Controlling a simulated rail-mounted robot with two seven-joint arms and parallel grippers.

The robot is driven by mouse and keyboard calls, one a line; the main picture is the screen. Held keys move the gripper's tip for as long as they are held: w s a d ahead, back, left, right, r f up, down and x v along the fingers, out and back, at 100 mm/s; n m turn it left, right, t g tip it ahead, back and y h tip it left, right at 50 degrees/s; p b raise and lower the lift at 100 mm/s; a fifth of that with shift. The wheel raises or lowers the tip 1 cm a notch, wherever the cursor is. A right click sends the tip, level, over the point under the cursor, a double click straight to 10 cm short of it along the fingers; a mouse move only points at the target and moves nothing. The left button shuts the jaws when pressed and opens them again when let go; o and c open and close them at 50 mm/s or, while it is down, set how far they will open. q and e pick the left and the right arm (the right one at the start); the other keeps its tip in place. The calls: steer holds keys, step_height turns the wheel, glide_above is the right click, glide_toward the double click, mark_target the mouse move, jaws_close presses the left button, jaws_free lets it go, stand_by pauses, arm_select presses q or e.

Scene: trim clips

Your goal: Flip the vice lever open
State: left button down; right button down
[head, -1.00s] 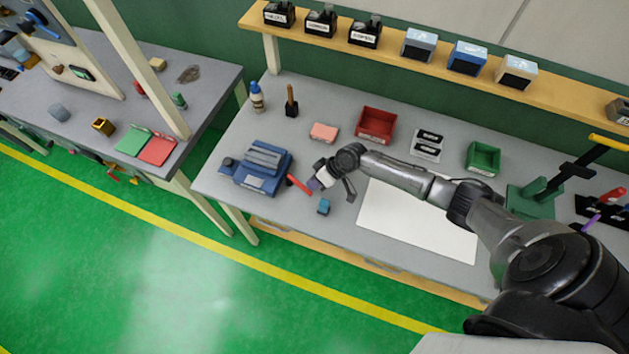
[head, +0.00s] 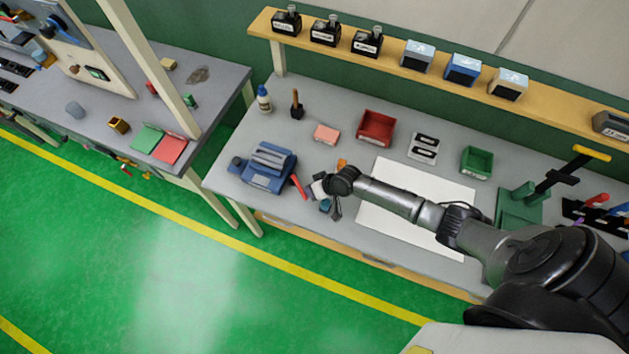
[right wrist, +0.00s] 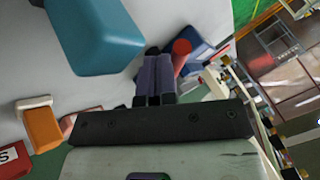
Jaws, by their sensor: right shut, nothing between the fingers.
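The blue vice (head: 268,168) sits at the left end of the workbench, and its red lever (head: 299,185) sticks out from its right side toward the front. My right gripper (head: 314,190) is just right of the lever, low over the bench. In the right wrist view its purple-grey fingers (right wrist: 155,77) are together with nothing between them. I cannot tell whether fingers and lever touch. My left gripper is not in view.
A teal block (right wrist: 98,35) lies close beside the fingers; it also shows in the head view (head: 324,206). An orange block (head: 341,163) is behind my wrist.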

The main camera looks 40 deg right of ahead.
steer(key=shift+a+p, duration=0.3)
steer(key=shift+a, duration=0.8)
steer(key=shift+s+r, duration=0.1)
steer(key=shift+r, duration=0.05)
steer(key=v, duration=1.3)
steer(key=shift+r, duration=0.1)
steer(key=shift+d, duration=0.1)
